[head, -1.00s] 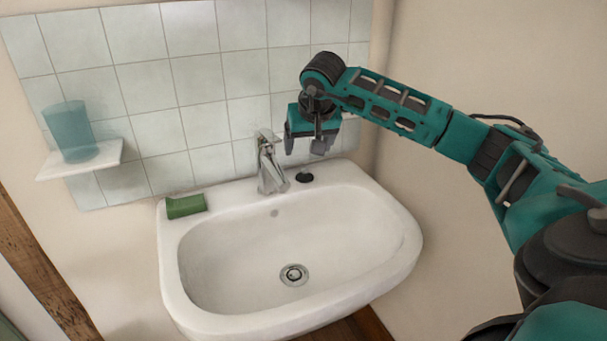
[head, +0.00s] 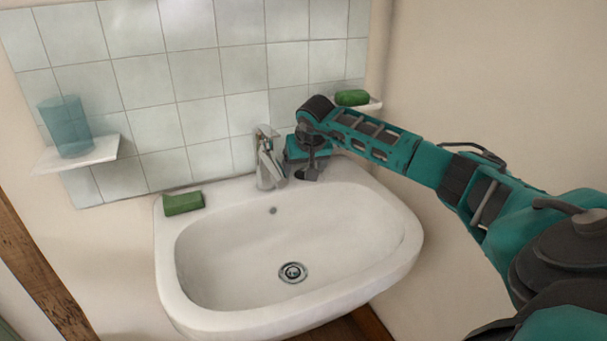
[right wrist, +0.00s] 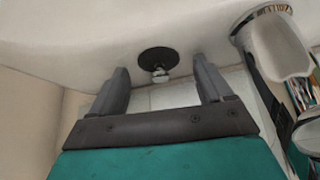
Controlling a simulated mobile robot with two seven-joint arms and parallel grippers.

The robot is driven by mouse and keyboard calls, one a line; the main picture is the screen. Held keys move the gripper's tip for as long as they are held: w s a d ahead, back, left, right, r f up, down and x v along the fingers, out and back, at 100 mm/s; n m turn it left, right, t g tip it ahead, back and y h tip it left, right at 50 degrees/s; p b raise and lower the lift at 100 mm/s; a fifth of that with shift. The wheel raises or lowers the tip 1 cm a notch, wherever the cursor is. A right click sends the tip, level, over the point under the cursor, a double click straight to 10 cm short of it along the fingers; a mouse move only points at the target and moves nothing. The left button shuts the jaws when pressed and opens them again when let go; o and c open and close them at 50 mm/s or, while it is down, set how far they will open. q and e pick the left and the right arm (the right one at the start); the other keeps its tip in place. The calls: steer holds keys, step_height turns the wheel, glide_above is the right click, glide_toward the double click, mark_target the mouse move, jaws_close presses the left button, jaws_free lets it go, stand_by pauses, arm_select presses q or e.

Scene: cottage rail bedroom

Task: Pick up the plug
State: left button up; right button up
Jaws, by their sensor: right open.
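The plug is a black disc with a small silvery knob; the right wrist view shows it (right wrist: 158,60) on the pale sink surface. In the head view only a dark bit of the plug (head: 301,174) shows beside the tap, on the sink's back ledge. My right gripper (head: 309,172) is low over that ledge, pointing down. In the right wrist view my right gripper (right wrist: 158,67) is open, with the plug's knob centred between its fingertips and neither finger visibly touching it. My left gripper is not in view.
The chrome tap (head: 268,160) stands close to the left of my right gripper. A green sponge (head: 183,203) lies on the left of the sink (head: 385,285). A blue cup (head: 66,128) is on a left shelf, and green soap (head: 352,97) on a right shelf. The basin is empty.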

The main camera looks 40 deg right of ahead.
steer(key=shift+c, duration=1.4)
steer(key=c, duration=0.6)
steer(key=shift+c, duration=1.2)
steer(key=shift+r, duration=0.15)
